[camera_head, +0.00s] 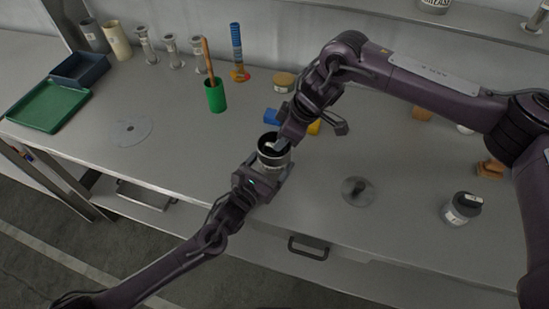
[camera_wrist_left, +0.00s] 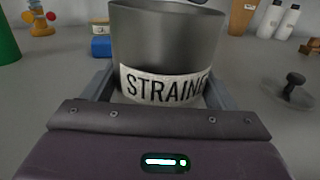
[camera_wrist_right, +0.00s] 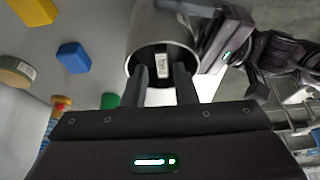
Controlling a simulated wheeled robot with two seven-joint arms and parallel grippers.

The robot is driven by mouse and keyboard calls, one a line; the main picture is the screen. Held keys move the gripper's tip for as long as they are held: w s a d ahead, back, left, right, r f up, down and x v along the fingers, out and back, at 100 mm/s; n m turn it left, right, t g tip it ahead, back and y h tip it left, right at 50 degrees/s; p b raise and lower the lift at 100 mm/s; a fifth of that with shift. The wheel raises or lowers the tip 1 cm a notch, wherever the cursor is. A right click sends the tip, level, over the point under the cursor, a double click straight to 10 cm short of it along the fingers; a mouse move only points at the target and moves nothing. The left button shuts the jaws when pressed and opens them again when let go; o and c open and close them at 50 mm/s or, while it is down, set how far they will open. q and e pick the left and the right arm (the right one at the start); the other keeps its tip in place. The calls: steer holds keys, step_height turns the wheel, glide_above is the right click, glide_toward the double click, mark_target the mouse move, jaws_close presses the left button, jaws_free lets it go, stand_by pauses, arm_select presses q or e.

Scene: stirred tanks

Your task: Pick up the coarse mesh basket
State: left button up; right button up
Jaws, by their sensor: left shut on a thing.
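A grey metal cylinder (camera_head: 273,152) with a white label reading "STRAINE…" is above the table in the head view; it also fills the middle of the left wrist view (camera_wrist_left: 165,45). My left gripper (camera_head: 262,172) is shut on its sides. A small dark piece with a white tag (camera_wrist_right: 161,62) shows inside its mouth; whether this is the coarse mesh basket I cannot tell. My right gripper (camera_wrist_right: 168,85) points into the mouth from above. Its fingers are apart, around or just short of the tagged piece; contact is not clear.
A knobbed round lid (camera_head: 357,190) and dark jar (camera_head: 461,208) stand at right. A green cup (camera_head: 215,95), blue block (camera_head: 271,117) and yellow block (camera_head: 314,127) are behind the grippers. A flat disc (camera_head: 131,130) and green tray (camera_head: 48,105) lie left. The front middle is clear.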

steer(key=x, duration=0.3)
steer(key=shift+a+f, duration=0.2)
steer(key=shift+a, duration=0.05)
jaws_close()
steer(key=shift+r, duration=0.1)
step_height(320, 180, up, 18)
stand_by(0.4)
